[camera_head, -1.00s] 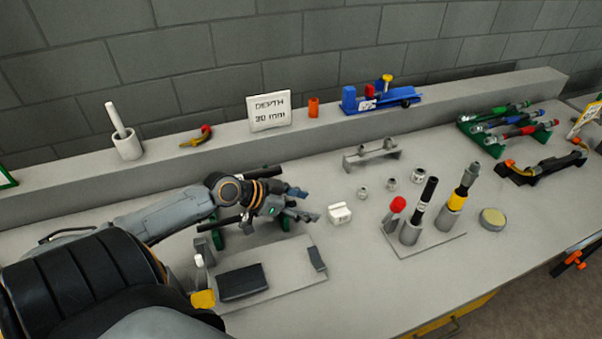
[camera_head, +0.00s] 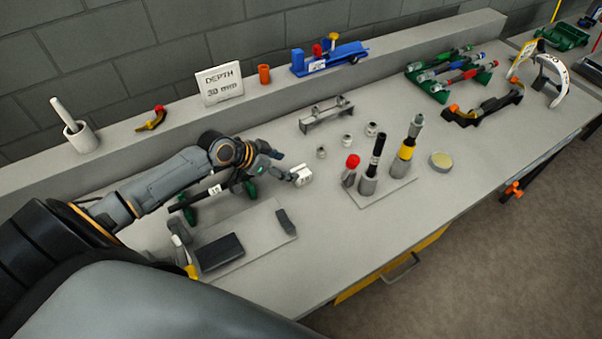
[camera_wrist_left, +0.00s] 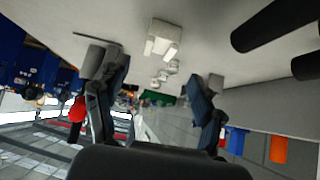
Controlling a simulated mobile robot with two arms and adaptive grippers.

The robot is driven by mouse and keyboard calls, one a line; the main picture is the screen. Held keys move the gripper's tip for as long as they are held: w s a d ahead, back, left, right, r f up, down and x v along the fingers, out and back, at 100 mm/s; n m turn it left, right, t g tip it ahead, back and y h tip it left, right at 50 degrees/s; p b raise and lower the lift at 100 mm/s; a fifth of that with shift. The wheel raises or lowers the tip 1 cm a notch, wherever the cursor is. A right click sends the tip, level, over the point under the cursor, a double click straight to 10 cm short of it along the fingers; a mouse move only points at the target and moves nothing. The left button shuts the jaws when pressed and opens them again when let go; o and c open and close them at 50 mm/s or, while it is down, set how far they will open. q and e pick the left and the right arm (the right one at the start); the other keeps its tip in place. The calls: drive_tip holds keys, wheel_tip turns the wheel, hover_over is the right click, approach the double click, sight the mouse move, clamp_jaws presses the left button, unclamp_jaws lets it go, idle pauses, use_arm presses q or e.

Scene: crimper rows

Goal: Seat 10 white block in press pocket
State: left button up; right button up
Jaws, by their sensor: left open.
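The white block (camera_head: 301,174) stands on the bench and also shows in the left wrist view (camera_wrist_left: 163,38). My left gripper (camera_head: 283,173) is open and empty, close to the block's left side in the head view. In the left wrist view its two dark fingers (camera_wrist_left: 158,95) are spread apart, and the block is beyond them, toward the picture's top. A grey plate (camera_head: 253,253) with a dark block (camera_head: 221,252) and a smaller dark piece (camera_head: 286,221) lies nearer me; I cannot tell which part is the press pocket. My right gripper is out of view.
A black rod (camera_head: 195,197) on green supports lies beside my left forearm. Right of the white block are small metal nuts (camera_head: 347,140) and a plate (camera_head: 395,190) with upright tools. A grey bracket (camera_head: 325,115) stands behind. Bare bench lies in front.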

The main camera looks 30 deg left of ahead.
sight(304, 172)
use_arm(q)
drive_tip(key=shift+s+p+x, duration=0.2)
drive_tip(key=shift+p+x, duration=0.55)
drive_tip(key=shift+x, duration=2.45)
drive_tip(key=shift+f, duration=0.15)
drive_tip(key=shift+c, duration=0.4)
drive_tip(key=c, duration=1.3)
